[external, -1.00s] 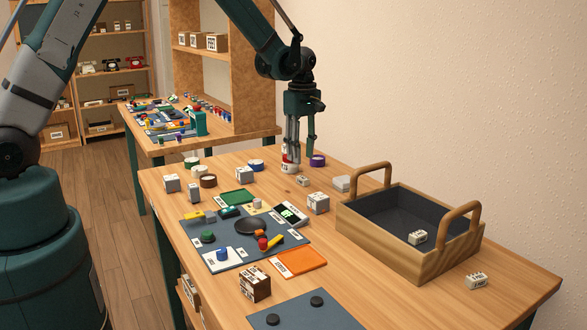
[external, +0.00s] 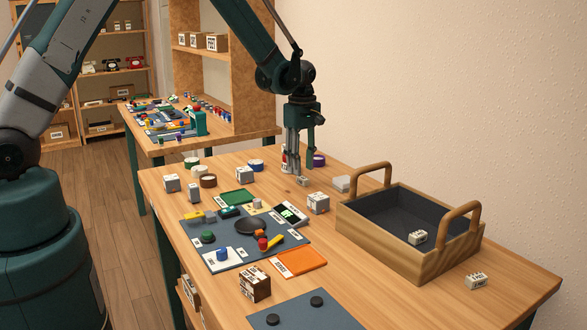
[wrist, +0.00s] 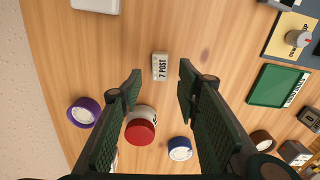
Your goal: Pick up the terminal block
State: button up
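A small white terminal block (external: 303,181), lettered "7 POST" in the wrist view (wrist: 160,67), lies on the wooden table. My gripper (external: 299,169) hangs fingers-down just above and beside it in the external view. In the wrist view my gripper (wrist: 160,84) is open and empty, and the block shows beyond the fingertips, roughly centred between them. Two similar small white blocks show: one in the wooden tray (external: 418,237) and one on the table at the right (external: 477,281).
A red-capped bottle (wrist: 140,132), a purple tape roll (wrist: 84,112) and a blue roll (wrist: 180,148) stand close to the gripper. A handled wooden tray (external: 400,252) stands to the right. A white box (external: 342,183) lies nearby.

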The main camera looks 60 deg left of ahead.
aim_at(302, 177)
jog(key=shift+f, duration=1.8)
jog(key=c, duration=0.9)
